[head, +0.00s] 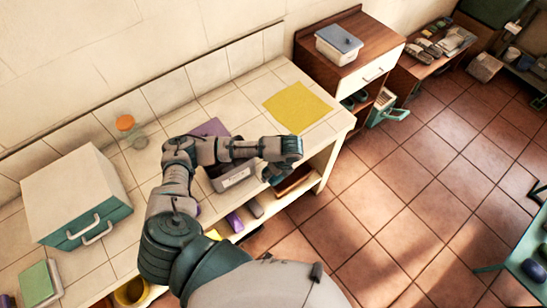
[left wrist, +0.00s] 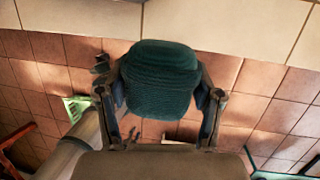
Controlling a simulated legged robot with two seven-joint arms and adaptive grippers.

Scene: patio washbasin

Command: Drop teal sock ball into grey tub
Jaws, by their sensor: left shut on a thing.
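In the left wrist view the teal sock ball (left wrist: 160,75) is a ribbed dark teal bundle between the two fingers of my left gripper (left wrist: 160,100). The gripper is shut on it. In the head view my left gripper (head: 273,174) points down near the counter's front edge, just right of a grey tub (head: 234,180). The sock ball is hard to make out there against the dark fingers. The grey tub has a pale label on its front, and my forearm hides its upper part. My right gripper is not in view.
The tiled counter (head: 240,97) also holds a yellow cloth (head: 298,106), an orange-lidded jar (head: 126,125) and a white-and-teal drawer box (head: 80,200). A shelf below holds several items. A blue-lidded container (head: 338,44) stands on the wooden cabinet. Tiled floor lies open to the right.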

